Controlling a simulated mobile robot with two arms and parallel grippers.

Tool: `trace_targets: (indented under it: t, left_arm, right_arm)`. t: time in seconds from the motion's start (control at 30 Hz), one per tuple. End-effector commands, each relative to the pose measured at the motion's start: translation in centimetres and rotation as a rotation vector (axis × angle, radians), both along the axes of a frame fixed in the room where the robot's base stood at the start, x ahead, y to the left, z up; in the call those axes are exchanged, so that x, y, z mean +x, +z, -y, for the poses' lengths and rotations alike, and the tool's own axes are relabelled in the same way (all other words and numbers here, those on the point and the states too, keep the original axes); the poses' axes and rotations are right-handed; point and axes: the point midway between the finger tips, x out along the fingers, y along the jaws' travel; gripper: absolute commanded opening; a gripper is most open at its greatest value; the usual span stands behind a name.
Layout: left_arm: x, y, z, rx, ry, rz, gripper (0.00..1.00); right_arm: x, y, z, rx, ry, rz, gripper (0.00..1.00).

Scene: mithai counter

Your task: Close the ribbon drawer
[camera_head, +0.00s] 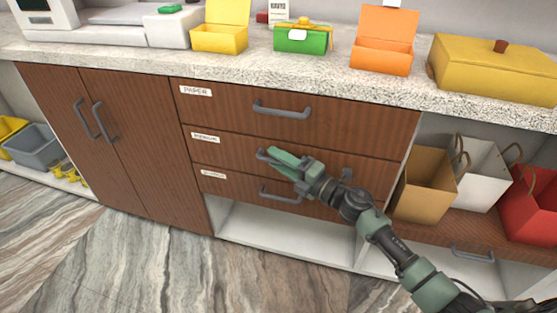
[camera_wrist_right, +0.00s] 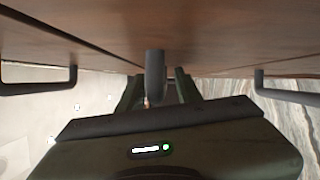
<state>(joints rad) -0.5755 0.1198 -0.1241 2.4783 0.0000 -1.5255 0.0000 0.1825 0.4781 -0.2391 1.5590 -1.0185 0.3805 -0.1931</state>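The cabinet has a stack of three wood drawers with grey bar handles. The top drawer (camera_head: 350,124) is labelled PAPER. The labels on the middle drawer (camera_head: 233,150) and the bottom drawer (camera_head: 235,188) are too blurred to read, so I cannot tell which is the ribbon drawer. All three fronts look flush or nearly so. My right gripper (camera_head: 278,157) is at the middle drawer's handle and hides part of it. In the right wrist view, a bar handle (camera_wrist_right: 155,75) stands between the two fingers of the gripper (camera_wrist_right: 158,88), with a gap beside it. My left gripper is not in view.
The speckled counter (camera_head: 130,45) above holds yellow, green and orange boxes. Left of the drawers is a closed double-door cupboard (camera_head: 125,140). Right, paper bags (camera_head: 425,185) stand on an open shelf. The marble-patterned floor (camera_head: 200,270) in front is clear.

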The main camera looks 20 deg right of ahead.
Motion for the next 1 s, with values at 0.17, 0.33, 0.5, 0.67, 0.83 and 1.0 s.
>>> trace_targets:
  t: [0.17,0.33,0.5,0.67,0.83,1.0]
  left_arm:
    - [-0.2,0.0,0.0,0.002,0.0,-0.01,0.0]
    - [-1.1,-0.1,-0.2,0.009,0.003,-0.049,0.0]
    - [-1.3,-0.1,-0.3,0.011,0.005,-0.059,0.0]
    - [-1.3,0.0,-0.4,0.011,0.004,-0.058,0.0]
    - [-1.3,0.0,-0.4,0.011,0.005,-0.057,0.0]
    - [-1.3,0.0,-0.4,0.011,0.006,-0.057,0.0]
  right_arm:
    - [-0.9,-0.2,0.6,-0.001,0.0,-0.002,0.34]
    - [-3.4,-0.5,2.2,-0.001,-0.001,-0.004,0.34]
    - [-5.5,-0.6,3.6,-0.001,-0.001,-0.003,0.34]
    - [-6.4,-0.6,4.2,0.0,0.0,-0.001,0.34]
    - [-6.5,-0.6,4.3,0.0,0.0,0.0,0.34]
    - [-6.5,-0.6,4.3,0.0,0.0,0.0,0.34]
